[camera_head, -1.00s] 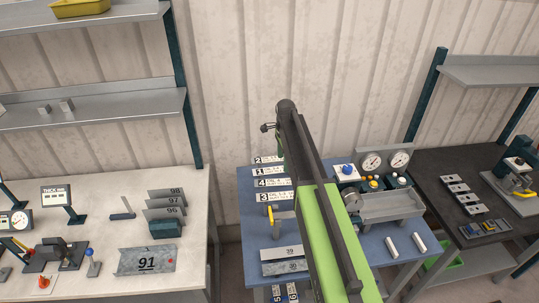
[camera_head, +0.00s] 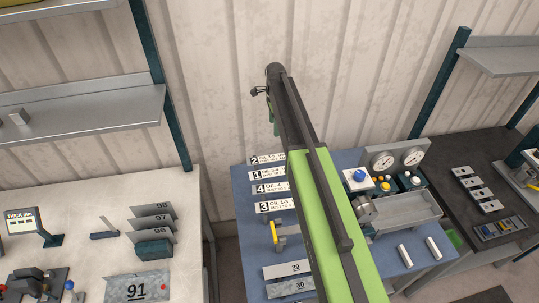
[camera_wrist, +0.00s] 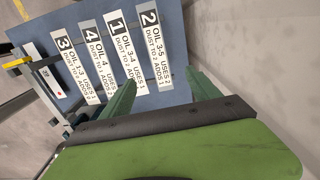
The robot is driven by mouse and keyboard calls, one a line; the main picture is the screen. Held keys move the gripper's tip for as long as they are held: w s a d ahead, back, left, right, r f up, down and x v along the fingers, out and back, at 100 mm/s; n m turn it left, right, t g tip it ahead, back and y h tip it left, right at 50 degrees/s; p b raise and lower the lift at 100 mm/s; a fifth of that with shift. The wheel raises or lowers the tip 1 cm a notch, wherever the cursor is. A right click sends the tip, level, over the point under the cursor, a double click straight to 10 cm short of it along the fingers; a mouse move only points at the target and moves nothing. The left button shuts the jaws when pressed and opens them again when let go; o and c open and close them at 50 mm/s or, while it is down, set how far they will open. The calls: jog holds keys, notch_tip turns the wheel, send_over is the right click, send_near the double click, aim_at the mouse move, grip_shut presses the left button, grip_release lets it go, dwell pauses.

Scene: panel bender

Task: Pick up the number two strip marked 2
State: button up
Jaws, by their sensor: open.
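The number two strip is a white label with a black square marked 2 and the text "OIL 3-5". It lies farthest back in a column of strips on the blue table in the head view (camera_head: 264,160). In the wrist view it is the rightmost strip (camera_wrist: 154,50). My gripper (camera_wrist: 161,77) is open and empty, its two green fingers apart. In the wrist view the fingertips appear beside the lower end of strip 2, one on either side; their height above it is unclear. In the head view my arm hides the right ends of the strips.
Strips 1 (camera_head: 268,174), 4 (camera_head: 270,188) and 3 (camera_head: 272,206) lie in front of strip 2. A yellow-handled tool (camera_head: 279,233) and plates 39 (camera_head: 283,270) and 30 (camera_head: 290,288) are nearer. A gauge unit (camera_head: 398,160) stands right. The wall is close behind.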

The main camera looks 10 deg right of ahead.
jog(key=b, duration=1.2)
send_over(273, 158)
jog(key=f, duration=1.2)
jog(key=shift+w+d+f, duration=0.1)
jog(key=shift+w+f, duration=0.15)
jog(key=shift+w, duration=0.1)
jog(key=shift+r, duration=0.1)
jog(key=f+b, duration=0.5)
jog(key=shift+s+f, duration=0.15)
jog(key=shift+s, duration=0.15)
jog(key=c, duration=1.5)
jog(key=shift+r, duration=0.2)
jog(key=shift+r+p, duration=0.45)
notch_tip(273, 158, up, 4)
jog(key=p, duration=0.4)
jog(key=shift+r, duration=0.15)
jog(key=s+d+r+p, duration=0.5)
jog(key=s+d+p, duration=0.1)
jog(key=d, duration=0.3)
jog(key=shift+s+d+r, duration=0.2)
jog(key=shift+d+r, duration=0.15)
jog(key=shift+r, duration=0.05)
